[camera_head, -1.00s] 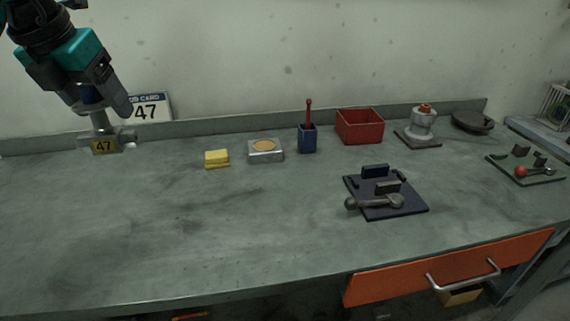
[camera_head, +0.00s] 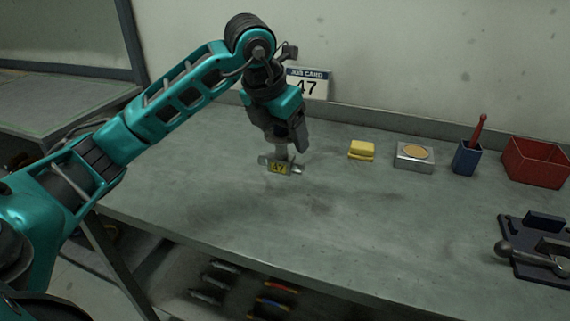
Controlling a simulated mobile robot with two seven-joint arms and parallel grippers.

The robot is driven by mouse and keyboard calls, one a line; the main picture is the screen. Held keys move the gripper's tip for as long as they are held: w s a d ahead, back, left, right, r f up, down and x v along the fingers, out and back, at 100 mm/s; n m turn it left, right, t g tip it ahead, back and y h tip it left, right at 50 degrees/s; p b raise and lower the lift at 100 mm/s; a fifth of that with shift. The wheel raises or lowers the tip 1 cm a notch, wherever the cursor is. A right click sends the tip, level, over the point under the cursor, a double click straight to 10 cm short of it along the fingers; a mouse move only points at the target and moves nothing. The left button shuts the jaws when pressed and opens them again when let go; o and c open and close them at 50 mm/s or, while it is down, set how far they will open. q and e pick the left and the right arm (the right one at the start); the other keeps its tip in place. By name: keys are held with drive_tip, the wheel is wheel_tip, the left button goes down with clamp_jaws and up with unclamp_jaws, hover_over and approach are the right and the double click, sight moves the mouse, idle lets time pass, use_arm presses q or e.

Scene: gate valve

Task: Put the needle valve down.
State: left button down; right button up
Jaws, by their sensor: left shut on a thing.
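The needle valve (camera_head: 296,168) is a small grey metal body with a yellow tag reading 47. My left gripper (camera_head: 289,145) points down and is shut on its upper part, which the fingers partly hide. The valve is at or just above the bench top (camera_head: 225,190), in front of the job card; I cannot tell whether it touches the surface. My right gripper is not in view.
A job card (camera_head: 307,84) marked 47 stands behind the valve. To the right are a yellow block (camera_head: 361,151), a metal tin (camera_head: 414,156), a blue holder (camera_head: 466,158), a red bin (camera_head: 537,161) and a dark fixture (camera_head: 540,250). The bench around the valve is clear.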

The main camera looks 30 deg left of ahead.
sight(284, 160)
use_arm(q)
drive_tip(key=shift+f, duration=1.3)
wheel_tip(284, 160, down, 4)
drive_tip(key=shift+r, duration=0.15)
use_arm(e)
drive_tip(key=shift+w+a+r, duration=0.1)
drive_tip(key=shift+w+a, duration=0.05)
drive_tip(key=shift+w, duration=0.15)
use_arm(q)
drive_tip(key=shift+b, duration=0.3)
drive_tip(key=shift+c, duration=0.4)
unclamp_jaws()
